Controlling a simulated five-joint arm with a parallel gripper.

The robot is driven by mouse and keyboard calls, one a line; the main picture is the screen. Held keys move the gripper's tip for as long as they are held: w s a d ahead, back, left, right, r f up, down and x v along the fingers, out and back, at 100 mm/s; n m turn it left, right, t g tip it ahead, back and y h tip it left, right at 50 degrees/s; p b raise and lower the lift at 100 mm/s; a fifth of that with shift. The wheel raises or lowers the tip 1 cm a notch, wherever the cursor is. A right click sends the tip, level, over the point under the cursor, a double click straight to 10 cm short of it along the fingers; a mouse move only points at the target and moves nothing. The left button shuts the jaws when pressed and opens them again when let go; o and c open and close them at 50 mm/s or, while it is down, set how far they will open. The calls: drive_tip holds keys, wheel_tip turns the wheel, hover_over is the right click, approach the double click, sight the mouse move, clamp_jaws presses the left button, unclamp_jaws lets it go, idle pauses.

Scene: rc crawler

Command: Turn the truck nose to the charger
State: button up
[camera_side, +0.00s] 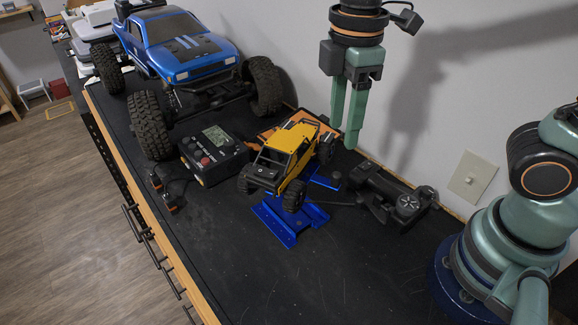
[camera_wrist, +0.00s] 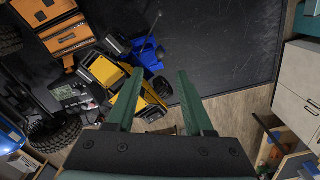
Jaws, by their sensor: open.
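The small yellow truck (camera_side: 298,143) stands beside and partly over a blue metal stand (camera_side: 283,222). Its black-panelled end faces the lower left in the side view; I cannot tell surely whether that is the nose. The charger, a black box with a screen (camera_side: 213,150), sits just left of the truck. My gripper (camera_side: 344,138) is open and empty, pointing down, above and to the right of the truck's far end. In the wrist view the truck (camera_wrist: 125,98) lies left of and partly behind my open fingers (camera_wrist: 159,75), with the charger (camera_wrist: 72,97) further left.
A large blue truck (camera_side: 175,42) with big tires fills the back left. A black device with a wheel (camera_side: 388,198) lies right of the stand, near the wall. Orange cases (camera_wrist: 66,36) lie behind the yellow truck. Black cables lie left of the charger. The front bench is clear.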

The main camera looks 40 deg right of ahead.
sight(337, 174)
wheel_tip(337, 174, down, 10)
drive_tip(key=shift+r, duration=0.1)
idle(0.4)
clamp_jaws()
idle(1.2)
